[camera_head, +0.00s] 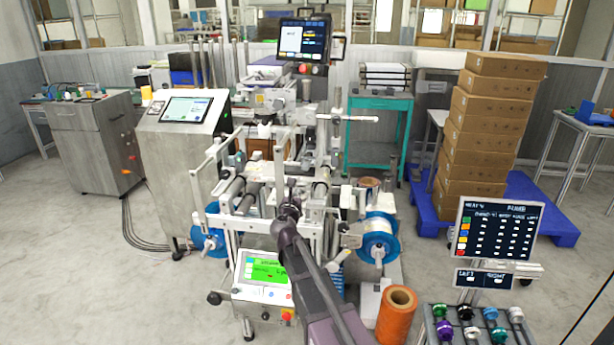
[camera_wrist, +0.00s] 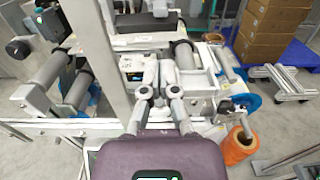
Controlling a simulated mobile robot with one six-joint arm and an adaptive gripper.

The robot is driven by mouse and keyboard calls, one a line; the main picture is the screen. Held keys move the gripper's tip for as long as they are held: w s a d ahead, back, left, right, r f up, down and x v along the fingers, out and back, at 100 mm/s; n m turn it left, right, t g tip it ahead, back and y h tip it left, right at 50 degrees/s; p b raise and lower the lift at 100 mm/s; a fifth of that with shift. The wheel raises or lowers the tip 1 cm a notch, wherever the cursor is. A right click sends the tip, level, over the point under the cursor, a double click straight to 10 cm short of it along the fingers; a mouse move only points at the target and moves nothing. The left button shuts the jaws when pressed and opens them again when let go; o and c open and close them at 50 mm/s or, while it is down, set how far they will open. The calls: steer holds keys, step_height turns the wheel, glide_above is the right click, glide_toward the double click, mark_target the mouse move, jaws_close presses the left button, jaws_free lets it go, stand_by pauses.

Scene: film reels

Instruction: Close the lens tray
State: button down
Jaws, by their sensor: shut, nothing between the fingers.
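I cannot make out a part that is surely the lens tray in either view. The film reel machine (camera_head: 335,225) stands in the middle of the head view, with rollers, metal posts and blue-flanged reels. My gripper (camera_wrist: 158,72) is shut and empty in the middle of the wrist view, in front of the machine's rollers and grey blocks. In the head view my gripper (camera_head: 290,207) is small and dark among the machine's front parts. I cannot tell whether it touches anything there. A small dark box (camera_wrist: 134,67) lies just left of the fingertips.
An orange roll (camera_head: 397,313) stands at the machine's right front. A rack of coloured round pieces (camera_head: 477,332) sits at the bottom right below a dark display (camera_head: 498,229). A vertical post (camera_wrist: 88,45) rises left of my gripper. Stacked boxes (camera_head: 490,130) stand behind right. Floor is open left.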

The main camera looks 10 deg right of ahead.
glide_toward(307, 163)
steer(key=x, duration=0.2)
steer(key=f+x, duration=0.1)
steer(key=x, duration=0.1)
steer(key=shift+w, duration=0.1)
stand_by(0.7)
steer(key=x, duration=0.7)
steer(key=shift+w, duration=0.35)
steer(key=shift+s, duration=0.1)
